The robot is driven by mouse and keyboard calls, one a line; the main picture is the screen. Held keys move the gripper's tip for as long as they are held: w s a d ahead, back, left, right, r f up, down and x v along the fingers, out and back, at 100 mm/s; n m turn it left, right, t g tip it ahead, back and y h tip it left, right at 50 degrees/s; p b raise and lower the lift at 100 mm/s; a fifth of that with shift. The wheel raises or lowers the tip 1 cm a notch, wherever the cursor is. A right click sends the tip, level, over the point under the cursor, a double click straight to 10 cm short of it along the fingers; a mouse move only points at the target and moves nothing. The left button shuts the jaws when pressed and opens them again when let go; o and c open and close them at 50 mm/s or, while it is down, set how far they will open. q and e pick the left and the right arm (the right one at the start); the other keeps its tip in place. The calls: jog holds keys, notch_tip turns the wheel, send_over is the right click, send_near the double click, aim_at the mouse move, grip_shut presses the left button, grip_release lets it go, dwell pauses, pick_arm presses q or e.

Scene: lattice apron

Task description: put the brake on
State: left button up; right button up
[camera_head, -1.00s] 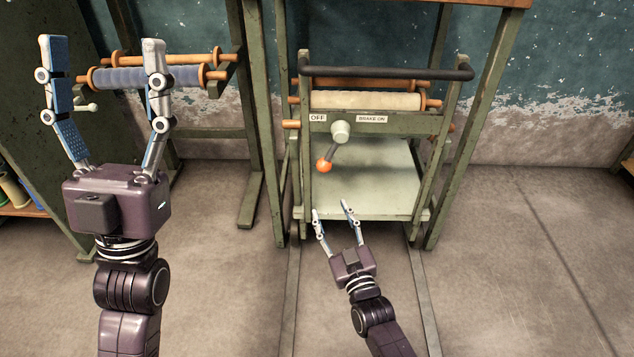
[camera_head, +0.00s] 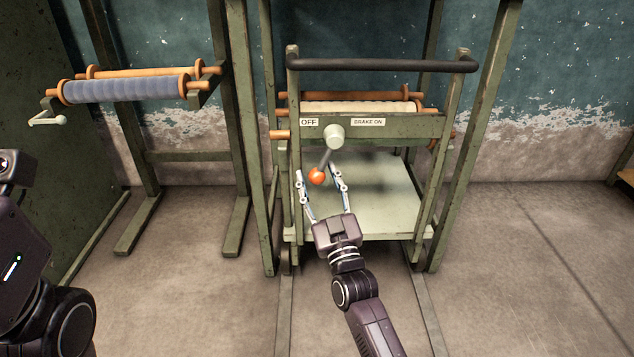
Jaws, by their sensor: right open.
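The brake lever (camera_head: 325,160) hangs from a pale round hub (camera_head: 334,137) on the green cart's front bar. Its orange ball knob (camera_head: 317,176) points down and slightly left, toward the OFF side. The OFF label (camera_head: 309,122) is left of the hub and the BRAKE ON label (camera_head: 368,122) is right of it. My right gripper (camera_head: 318,175) is open, with one finger on each side of the knob in the picture. I cannot tell whether either finger touches it. My left arm shows at the left edge, but its fingers are out of view.
The cart (camera_head: 440,170) has a black push handle (camera_head: 385,65), a cream roll (camera_head: 360,106) and a pale lower shelf (camera_head: 385,205). Green frame posts stand on both sides. Floor rails run under the cart.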

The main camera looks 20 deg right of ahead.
jog(key=shift+w+r, duration=0.1)
jog(key=shift+w, duration=0.15)
grip_shut()
dwell(0.3)
